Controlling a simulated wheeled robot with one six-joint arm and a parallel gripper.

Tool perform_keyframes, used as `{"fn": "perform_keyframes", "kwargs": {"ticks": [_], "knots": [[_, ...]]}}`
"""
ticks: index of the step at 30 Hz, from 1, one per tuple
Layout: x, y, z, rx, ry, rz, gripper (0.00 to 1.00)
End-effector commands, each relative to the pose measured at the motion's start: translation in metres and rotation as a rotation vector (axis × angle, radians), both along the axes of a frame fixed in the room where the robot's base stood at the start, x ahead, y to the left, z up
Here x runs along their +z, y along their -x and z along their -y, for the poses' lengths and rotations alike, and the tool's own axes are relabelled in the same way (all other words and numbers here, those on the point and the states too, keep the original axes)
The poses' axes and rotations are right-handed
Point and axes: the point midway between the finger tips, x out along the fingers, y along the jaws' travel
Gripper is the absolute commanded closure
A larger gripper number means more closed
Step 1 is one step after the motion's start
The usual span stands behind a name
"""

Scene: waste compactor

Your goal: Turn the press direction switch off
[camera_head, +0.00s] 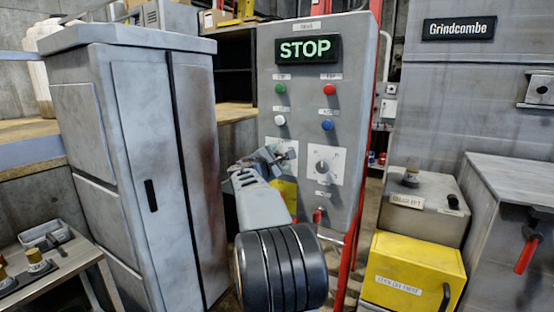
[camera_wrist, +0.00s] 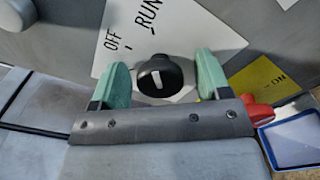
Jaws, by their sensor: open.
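My gripper (camera_head: 270,156) is in front of the left rotary switch plate (camera_head: 291,149) on the grey control panel and hides most of it. In the wrist view, my gripper (camera_wrist: 163,62) is open, with its two teal fingers on either side of a black rotary knob (camera_wrist: 158,76). The knob's plate (camera_wrist: 185,35) reads OFF and RUN. I cannot tell whether the fingers touch the knob. A second rotary knob (camera_head: 322,167) is on the panel to the right.
The panel has a lit STOP display (camera_head: 307,49), several coloured buttons and a red toggle (camera_head: 317,215) low down. In the wrist view, a red part (camera_wrist: 256,110) and a yellow plate (camera_wrist: 262,80) are close by the right finger. A grey cabinet (camera_head: 150,160) stands left.

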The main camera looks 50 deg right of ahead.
Motion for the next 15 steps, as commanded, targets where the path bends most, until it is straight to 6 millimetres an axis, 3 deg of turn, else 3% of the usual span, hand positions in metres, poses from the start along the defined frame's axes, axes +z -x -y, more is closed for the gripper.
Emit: {"fn": "perform_keyframes", "kwargs": {"ticks": [5,15], "knots": [[-0.0001,0.0,-0.0001,0.0,0.0,0.0,0.3],[-0.0001,0.0001,-0.0003,0.0,0.0,0.0,0.63]]}}
